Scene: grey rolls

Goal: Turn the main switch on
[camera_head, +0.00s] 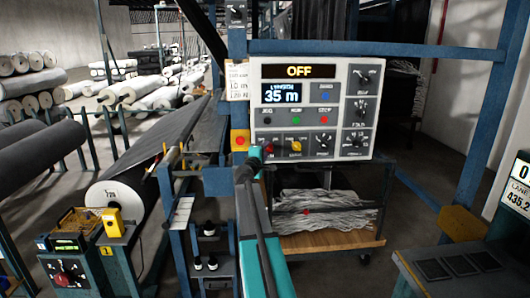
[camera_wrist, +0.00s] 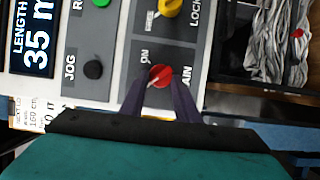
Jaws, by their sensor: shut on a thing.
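The main switch is a red knob (camera_wrist: 160,75) on a grey panel section, with "ON" and part of "MAIN" printed beside it. In the wrist view the two dark fingers of my gripper (camera_wrist: 160,84) are on either side of the knob, shut on it. In the head view my teal arm reaches up to the lower left of the control panel (camera_head: 340,75), where the red knob (camera_head: 268,148) shows just above my gripper (camera_head: 261,155). The panel's top display (camera_head: 299,71) reads "OFF". The fingers hide part of the knob's surround.
A yellow knob (camera_wrist: 170,7) and a black JOG button (camera_wrist: 93,69) are close to the switch. A red button on a yellow box (camera_head: 240,139) is just left of the panel. A wooden cart with grey scraps (camera_head: 330,241) stands below. Blue frame posts flank the panel.

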